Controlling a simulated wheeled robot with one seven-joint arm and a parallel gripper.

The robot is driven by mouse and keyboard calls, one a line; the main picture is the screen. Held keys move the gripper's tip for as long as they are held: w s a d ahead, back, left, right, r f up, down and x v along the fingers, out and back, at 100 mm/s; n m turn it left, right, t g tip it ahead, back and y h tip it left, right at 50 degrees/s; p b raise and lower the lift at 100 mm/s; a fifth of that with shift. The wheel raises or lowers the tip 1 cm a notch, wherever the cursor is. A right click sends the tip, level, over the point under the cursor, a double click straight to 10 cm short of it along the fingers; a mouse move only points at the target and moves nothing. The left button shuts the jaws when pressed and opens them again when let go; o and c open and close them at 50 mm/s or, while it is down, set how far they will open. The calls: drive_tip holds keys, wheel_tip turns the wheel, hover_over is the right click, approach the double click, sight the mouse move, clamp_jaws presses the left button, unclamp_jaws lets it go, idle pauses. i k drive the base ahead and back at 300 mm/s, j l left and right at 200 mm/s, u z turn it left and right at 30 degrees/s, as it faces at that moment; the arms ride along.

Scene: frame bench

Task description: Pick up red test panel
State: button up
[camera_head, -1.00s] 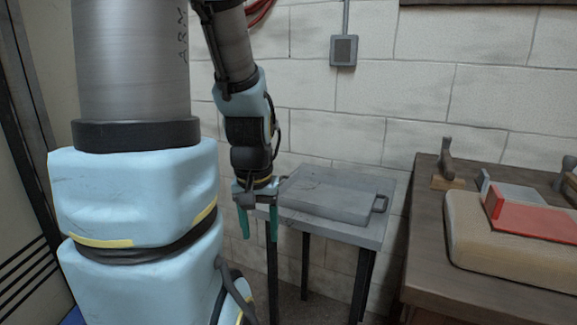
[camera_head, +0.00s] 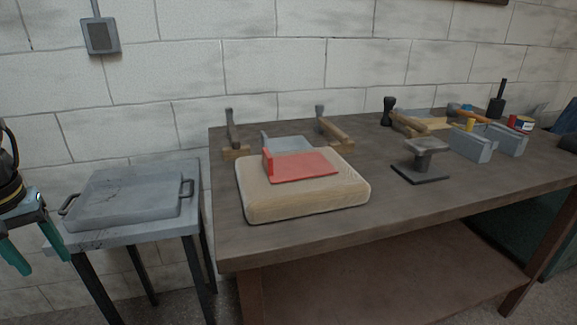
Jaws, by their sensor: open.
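The red test panel (camera_head: 305,167) lies on a thick tan pad (camera_head: 300,200) on the wooden workbench. It has a flat part and a short raised edge at its left. A grey metal piece (camera_head: 287,143) stands just behind it. My gripper (camera_head: 32,246) is at the far left edge of the view, with teal fingers apart and nothing between them. It is well to the left of the panel, in front of the small side table, and partly cut off by the frame.
Wooden clamps (camera_head: 333,129) stand behind the pad. A small anvil-like stand (camera_head: 424,160) and grey blocks (camera_head: 469,145) are to the right. The bench's front right is clear.

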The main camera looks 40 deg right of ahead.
sight(298, 167)
drive_tip(key=u, duration=0.45)
drive_tip(key=k+l+u, duration=0.15)
drive_tip(key=u, duration=0.3)
drive_tip(key=k+l+u, duration=0.15)
drive_tip(key=u, duration=0.25)
drive_tip(key=k+u, duration=0.3)
drive_tip(key=u, duration=0.15)
drive_tip(key=k+u, duration=0.25)
drive_tip(key=k, duration=0.65)
drive_tip(key=k+j+u, duration=0.1)
drive_tip(key=k+u, duration=0.2)
drive_tip(key=k, duration=0.55)
drive_tip(key=k+l, duration=0.3)
drive_tip(key=k, duration=0.1)
